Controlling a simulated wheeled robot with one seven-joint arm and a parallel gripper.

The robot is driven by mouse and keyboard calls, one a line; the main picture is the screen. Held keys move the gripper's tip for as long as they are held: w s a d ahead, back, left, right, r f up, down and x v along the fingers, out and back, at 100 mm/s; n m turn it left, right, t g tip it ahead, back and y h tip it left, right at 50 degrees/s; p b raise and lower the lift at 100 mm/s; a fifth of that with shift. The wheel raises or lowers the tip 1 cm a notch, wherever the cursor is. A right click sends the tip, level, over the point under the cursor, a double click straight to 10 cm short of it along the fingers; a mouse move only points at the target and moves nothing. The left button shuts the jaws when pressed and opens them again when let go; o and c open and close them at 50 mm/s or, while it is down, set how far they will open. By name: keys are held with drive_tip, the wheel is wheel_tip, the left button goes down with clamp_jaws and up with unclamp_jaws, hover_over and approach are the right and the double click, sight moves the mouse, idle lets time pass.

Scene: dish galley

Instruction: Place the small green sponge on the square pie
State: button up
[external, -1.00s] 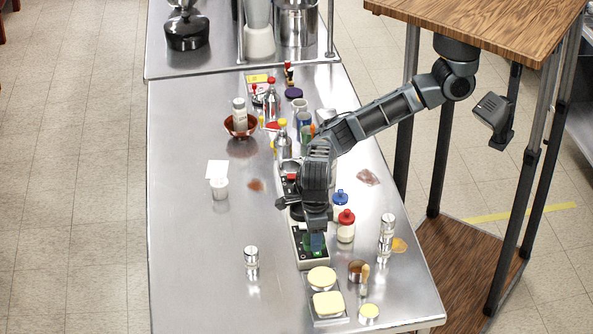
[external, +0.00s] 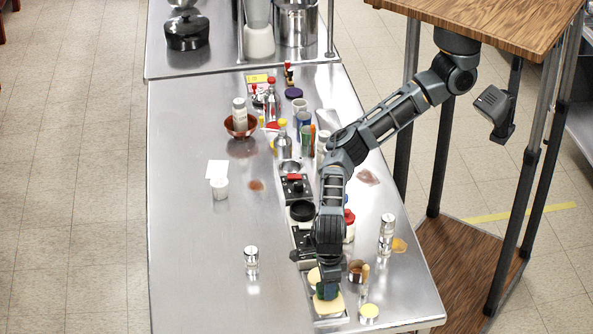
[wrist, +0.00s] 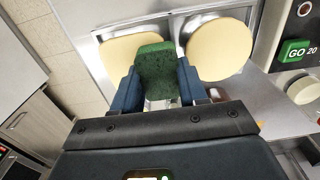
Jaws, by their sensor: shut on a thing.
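My gripper (wrist: 160,88) is shut on the small green sponge (wrist: 158,66), which sits between the two blue fingers in the wrist view. The square pie (wrist: 116,54), pale yellow with rounded corners, lies behind and left of the sponge, which hides part of it. In the external view my gripper (external: 327,290) is over the square pie (external: 329,308) near the table's front end. I cannot tell whether the sponge touches the pie.
A round pale pie (wrist: 222,48) lies beside the square one. Both are on a metal tray (external: 330,322). A brown cup (external: 356,271), a yellow-topped tin (external: 369,312) and a shiny shaker (external: 386,236) stand to the right.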

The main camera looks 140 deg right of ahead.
drive_tip(key=shift+f, duration=0.2)
drive_tip(key=o, duration=1)
drive_tip(key=shift+r, duration=0.1)
wheel_tip(320, 180, up, 12)
drive_tip(key=b, duration=0.1)
drive_tip(key=shift+b, duration=0.3)
drive_tip(key=shift+r, duration=0.1)
